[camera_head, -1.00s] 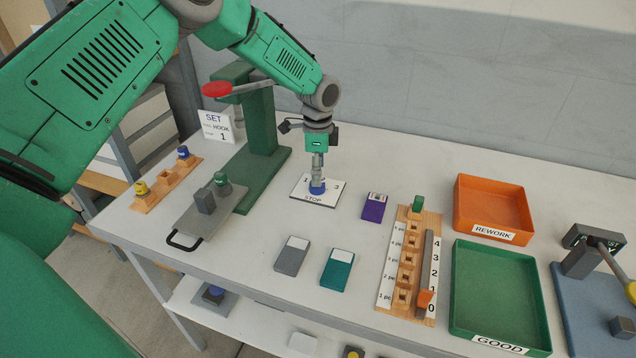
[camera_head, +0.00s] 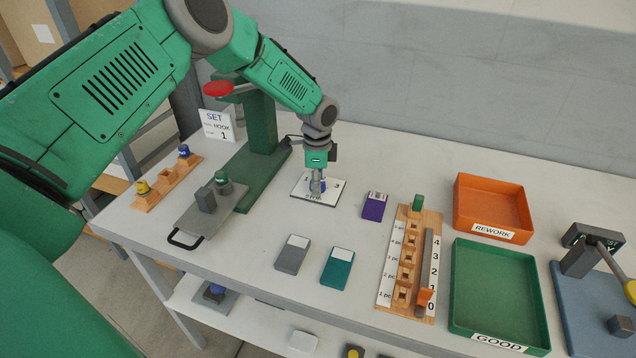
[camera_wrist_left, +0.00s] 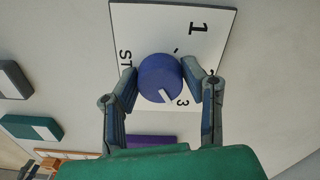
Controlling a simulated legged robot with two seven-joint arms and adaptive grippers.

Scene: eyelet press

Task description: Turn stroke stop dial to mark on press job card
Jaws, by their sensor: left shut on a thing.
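The blue stroke stop dial (camera_wrist_left: 160,78) sits on a white plate (camera_head: 300,187) marked STOP, with 1 and 3 readable; another mark may be hidden by a finger. My left gripper (camera_head: 318,186) points down over the dial. In the left wrist view its fingers (camera_wrist_left: 160,80) are shut on the dial, one on each side. A white pointer line on the dial points to the lower right there, close to the 3. The job card (camera_head: 216,125) stands upright behind the press and reads SET, HOOK and 1; its smaller print is unclear. My right gripper is out of view.
The green press (camera_head: 262,125) with a red-knobbed lever stands left of the dial. A purple block (camera_head: 375,206), a grey block (camera_head: 292,254) and a teal block (camera_head: 338,268) lie nearby. A wooden rack (camera_head: 418,240), orange REWORK tray (camera_head: 528,212) and green GOOD tray (camera_head: 457,300) are right.

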